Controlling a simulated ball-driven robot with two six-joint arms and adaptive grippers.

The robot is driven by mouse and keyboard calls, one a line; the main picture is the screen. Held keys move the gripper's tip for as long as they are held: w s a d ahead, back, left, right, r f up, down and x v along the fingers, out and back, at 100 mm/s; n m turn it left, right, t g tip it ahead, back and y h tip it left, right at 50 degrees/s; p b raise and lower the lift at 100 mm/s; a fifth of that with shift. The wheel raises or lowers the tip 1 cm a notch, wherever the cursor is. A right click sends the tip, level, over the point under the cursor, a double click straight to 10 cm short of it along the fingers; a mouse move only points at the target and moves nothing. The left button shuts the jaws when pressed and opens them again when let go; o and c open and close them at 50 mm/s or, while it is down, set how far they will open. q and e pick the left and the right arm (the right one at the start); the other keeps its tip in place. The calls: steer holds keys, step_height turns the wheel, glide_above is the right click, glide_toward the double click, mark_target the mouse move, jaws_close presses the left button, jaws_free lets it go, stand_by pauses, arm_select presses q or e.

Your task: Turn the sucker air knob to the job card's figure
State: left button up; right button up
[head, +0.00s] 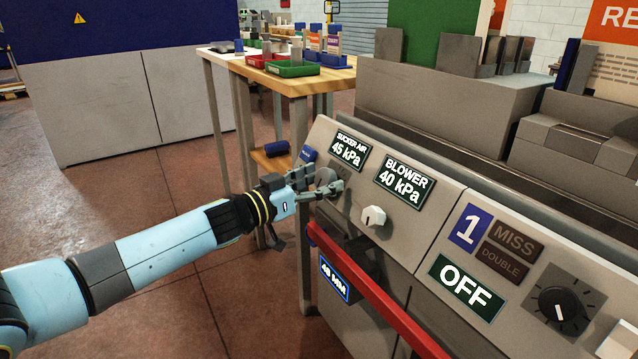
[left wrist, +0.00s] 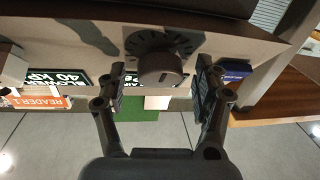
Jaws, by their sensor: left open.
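The sucker air display (head: 349,150) reads 45 kPa on the sloped panel. In the left wrist view the sucker air knob (left wrist: 160,70) is a dark round knob on a dial with marks around it. I cannot make out a job card. My right gripper is not in view.
The blower display (head: 404,182) reads 40 kPa, with a white knob (head: 373,217) below it. A red bar (head: 370,290) runs along the panel's front. A black knob (head: 558,303) is beside the OFF display (head: 467,287). A wooden table (head: 300,84) with trays stands behind.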

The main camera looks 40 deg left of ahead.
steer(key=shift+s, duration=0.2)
arm_select(q)
steer(key=shift+c, duration=0.5)
steer(key=c, duration=1)
steer(key=shift+c, duration=0.2)
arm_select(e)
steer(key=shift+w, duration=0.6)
